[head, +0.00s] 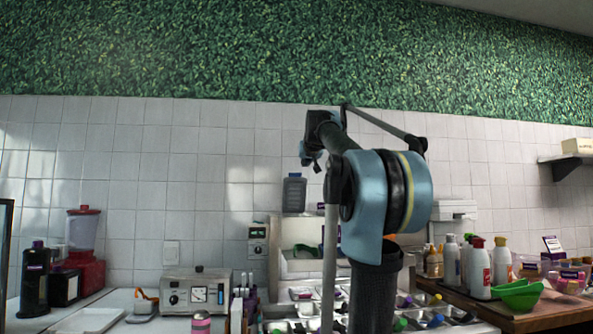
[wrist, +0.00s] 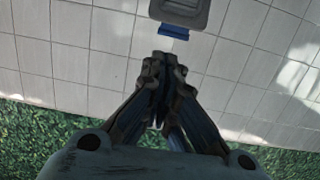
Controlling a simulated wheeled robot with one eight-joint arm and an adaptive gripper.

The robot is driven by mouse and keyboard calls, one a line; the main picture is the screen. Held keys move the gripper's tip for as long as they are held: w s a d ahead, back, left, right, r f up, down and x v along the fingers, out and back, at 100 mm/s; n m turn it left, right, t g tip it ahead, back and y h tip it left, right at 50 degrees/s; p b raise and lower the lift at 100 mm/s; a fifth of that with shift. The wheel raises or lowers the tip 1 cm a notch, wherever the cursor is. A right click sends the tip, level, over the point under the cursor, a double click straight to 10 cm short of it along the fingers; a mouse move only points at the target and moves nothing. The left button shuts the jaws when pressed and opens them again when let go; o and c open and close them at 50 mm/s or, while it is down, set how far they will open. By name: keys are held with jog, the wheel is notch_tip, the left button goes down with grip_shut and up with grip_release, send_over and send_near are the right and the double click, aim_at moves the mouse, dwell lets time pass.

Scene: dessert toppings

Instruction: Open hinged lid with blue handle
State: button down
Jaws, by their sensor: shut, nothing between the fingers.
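A grey lid (head: 294,195) stands upright in front of the tiled wall in the head view, behind the topping station. In the wrist view, which is upside down, a grey panel (wrist: 182,10) with a blue handle (wrist: 174,31) at its edge looks like the same lid. My gripper (wrist: 164,58) is shut and empty. Its fingertips appear just short of the blue handle in the wrist view, with a gap in the picture; the depth between them cannot be told. The lid's hinge is hidden.
The topping station (head: 300,262) has several small containers with coloured handles in front. A grey machine (head: 197,293) stands left of it. Several bottles (head: 480,270) and green bowls (head: 519,295) stand on a wooden counter at right.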

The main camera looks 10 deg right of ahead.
jog(key=w+a+f, duration=0.1)
jog(key=w+f, duration=0.1)
jog(key=w, duration=1.1)
jog(key=shift+w+a+y, duration=0.25)
jog(key=shift+w+y, duration=0.05)
jog(key=w+r+g, duration=0.2)
jog(key=w, duration=0.6)
jog(key=shift+g, duration=0.4)
jog(key=shift+w, duration=0.1)
jog(key=shift+r, duration=0.1)
dwell(0.3)
